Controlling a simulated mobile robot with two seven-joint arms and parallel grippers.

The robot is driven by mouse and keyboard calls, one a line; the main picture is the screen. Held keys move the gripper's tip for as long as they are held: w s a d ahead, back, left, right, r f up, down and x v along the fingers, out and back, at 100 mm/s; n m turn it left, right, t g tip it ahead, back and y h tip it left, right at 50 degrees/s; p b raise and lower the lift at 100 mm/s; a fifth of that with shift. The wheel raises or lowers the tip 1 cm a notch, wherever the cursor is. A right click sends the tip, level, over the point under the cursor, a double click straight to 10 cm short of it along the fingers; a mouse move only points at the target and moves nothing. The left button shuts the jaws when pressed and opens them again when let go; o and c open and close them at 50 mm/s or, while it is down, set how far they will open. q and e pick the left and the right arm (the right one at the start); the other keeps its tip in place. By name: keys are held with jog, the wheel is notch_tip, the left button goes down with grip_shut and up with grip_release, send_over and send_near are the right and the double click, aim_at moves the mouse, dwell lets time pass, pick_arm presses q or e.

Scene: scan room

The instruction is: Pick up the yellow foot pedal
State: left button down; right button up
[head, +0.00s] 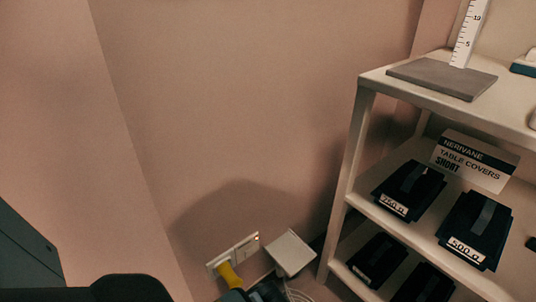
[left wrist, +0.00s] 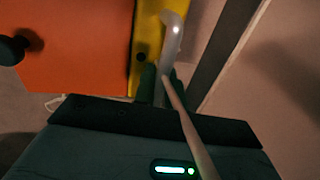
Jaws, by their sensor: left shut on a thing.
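My left gripper (left wrist: 156,88) is seen close up in the left wrist view. Its dark green fingers are shut around the lower end of a pale, bent bar (left wrist: 171,42). A thin beige rod (left wrist: 188,125) crosses in front. A narrow yellow surface (left wrist: 146,38) with a dark round spot lies just behind the bar; I cannot tell if it is the foot pedal. In the head view a small yellow piece (head: 230,275) shows at the bottom, beside a wall socket, with its lower end dark; I cannot tell what it is. My right gripper is not in view.
An orange panel (left wrist: 75,50) with a black knob (left wrist: 14,49) fills the wrist view's upper left. In the head view, a shelf unit (head: 345,175) with several black packs stands right. A wall socket plate (head: 243,246) and a white box (head: 290,252) are low on the wall.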

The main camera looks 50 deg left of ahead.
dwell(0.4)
pick_arm(q)
jog(key=shift+r, duration=0.2)
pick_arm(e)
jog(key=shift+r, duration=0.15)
pick_arm(q)
jog(key=shift+w+r+p, duration=0.1)
jog(key=shift+r+p, duration=1.25)
jog(key=shift+r, duration=0.25)
jog(key=shift+d+r, duration=0.1)
jog(key=shift+d, duration=0.05)
jog(key=s+d+p, duration=0.1)
jog(key=s+d, duration=0.1)
jog(key=d, duration=0.2)
jog(key=s+d+p, duration=0.2)
jog(key=d, duration=0.2)
jog(key=s+d+r+p, duration=0.1)
jog(key=s+d, duration=0.2)
jog(key=d, duration=0.1)
jog(key=shift+r, duration=0.1)
jog(key=shift+s+d+p, duration=0.35)
jog(key=shift+s+d, duration=0.05)
jog(key=shift+d, duration=0.45)
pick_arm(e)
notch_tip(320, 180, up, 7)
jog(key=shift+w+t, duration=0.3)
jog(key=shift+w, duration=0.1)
